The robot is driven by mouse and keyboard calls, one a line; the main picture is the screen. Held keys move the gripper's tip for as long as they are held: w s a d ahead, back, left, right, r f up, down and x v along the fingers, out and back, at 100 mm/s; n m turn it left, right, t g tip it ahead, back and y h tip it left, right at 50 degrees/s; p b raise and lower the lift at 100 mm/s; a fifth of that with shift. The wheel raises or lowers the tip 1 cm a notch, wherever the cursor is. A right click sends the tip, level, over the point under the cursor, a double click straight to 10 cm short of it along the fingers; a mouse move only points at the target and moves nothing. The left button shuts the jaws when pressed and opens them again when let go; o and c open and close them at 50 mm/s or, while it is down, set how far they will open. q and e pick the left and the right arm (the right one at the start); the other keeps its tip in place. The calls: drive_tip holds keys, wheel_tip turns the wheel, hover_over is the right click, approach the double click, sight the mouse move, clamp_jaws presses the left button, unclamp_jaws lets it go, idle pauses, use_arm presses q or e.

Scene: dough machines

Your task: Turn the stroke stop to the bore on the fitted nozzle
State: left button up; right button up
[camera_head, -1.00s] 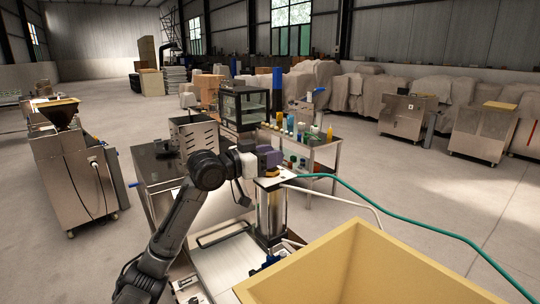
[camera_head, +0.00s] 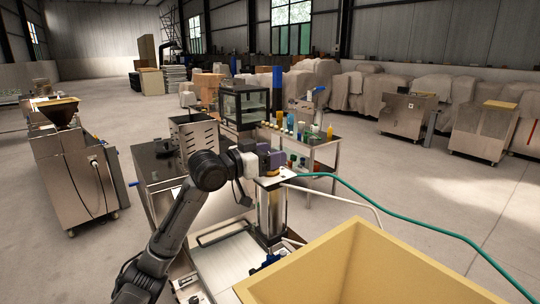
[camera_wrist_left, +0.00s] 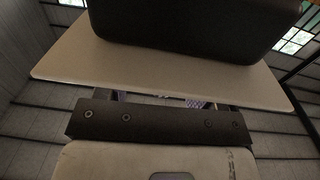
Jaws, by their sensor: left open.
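My left gripper (camera_head: 268,160), with purple parts, is over the top plate of a steel machine with a clear upright cylinder (camera_head: 271,212). A small yellow piece (camera_head: 266,171) shows just under the gripper; I cannot tell whether it is the stroke stop. In the left wrist view a dark block (camera_wrist_left: 185,25) and a pale plate (camera_wrist_left: 70,62) fill the top, and a dark bar with screws (camera_wrist_left: 160,124) crosses below. The fingertips are mostly hidden there. Small blue parts (camera_head: 268,260) sit low by the cylinder. The nozzle and its bore cannot be made out. My right gripper is not seen.
A green hose (camera_head: 400,213) and a white hose (camera_head: 345,201) run right from the machine. A steel table with bottles (camera_head: 310,145) stands behind. Open floor (camera_head: 450,190) lies to the right.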

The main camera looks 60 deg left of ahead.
use_arm(q)
drive_tip(key=s+b, duration=0.2)
drive_tip(key=s, duration=1.1)
drive_tip(key=shift+s+d, duration=0.4)
idle(0.4)
